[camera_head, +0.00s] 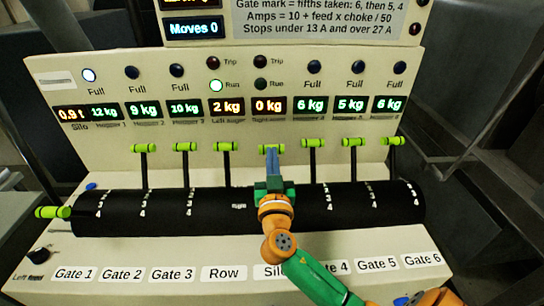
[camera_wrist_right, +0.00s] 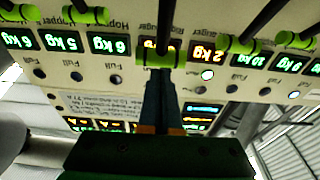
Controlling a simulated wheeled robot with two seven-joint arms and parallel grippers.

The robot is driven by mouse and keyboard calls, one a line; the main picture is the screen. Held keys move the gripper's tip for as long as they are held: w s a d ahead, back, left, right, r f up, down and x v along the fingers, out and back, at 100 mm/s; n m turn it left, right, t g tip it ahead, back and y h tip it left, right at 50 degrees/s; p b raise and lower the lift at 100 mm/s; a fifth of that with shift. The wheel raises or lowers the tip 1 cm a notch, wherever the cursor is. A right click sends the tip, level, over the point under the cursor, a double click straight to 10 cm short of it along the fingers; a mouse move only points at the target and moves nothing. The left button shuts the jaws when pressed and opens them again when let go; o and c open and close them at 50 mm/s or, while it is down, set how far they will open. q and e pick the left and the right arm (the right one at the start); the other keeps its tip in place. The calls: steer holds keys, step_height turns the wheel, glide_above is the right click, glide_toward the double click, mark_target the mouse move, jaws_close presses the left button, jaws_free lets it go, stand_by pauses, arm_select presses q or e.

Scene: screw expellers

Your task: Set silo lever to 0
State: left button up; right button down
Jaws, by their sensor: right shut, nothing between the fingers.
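The silo lever (camera_head: 271,149) has a lime-green crossbar handle and stands up at the back of the black drum (camera_head: 120,213), in line with its neighbours. The handle also shows in the wrist view (camera_wrist_right: 153,60). My right gripper (camera_head: 270,154) is shut and empty, its blue fingertips right at the handle's near side; I cannot tell whether they touch. In the wrist view the fingertips (camera_wrist_right: 162,82) point at the handle's middle. My right arm covers the silo scale and part of the "Silo" label (camera_head: 263,272). My left gripper is not in view.
Other green-handled levers stand close on both sides, such as one at left (camera_head: 227,146) and one at right (camera_head: 313,143). A separate green handle (camera_head: 52,212) sticks out at the drum's left end. The display panel (camera_head: 240,135) rises behind the levers.

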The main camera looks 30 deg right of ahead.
steer(key=w+d+b, duration=0.1)
steer(key=w+f+b, duration=0.1)
steer(key=b, duration=0.1)
steer(key=w+d+b, duration=0.1)
steer(key=w, duration=0.1)
steer(key=shift+d+f+b, duration=0.15)
steer(key=shift+d+b, duration=0.15)
steer(key=w+p, duration=0.1)
steer(key=w+d+g+y+p, duration=0.1)
steer(key=shift+w+d+f+p, duration=0.2)
steer(key=shift+p, duration=0.15)
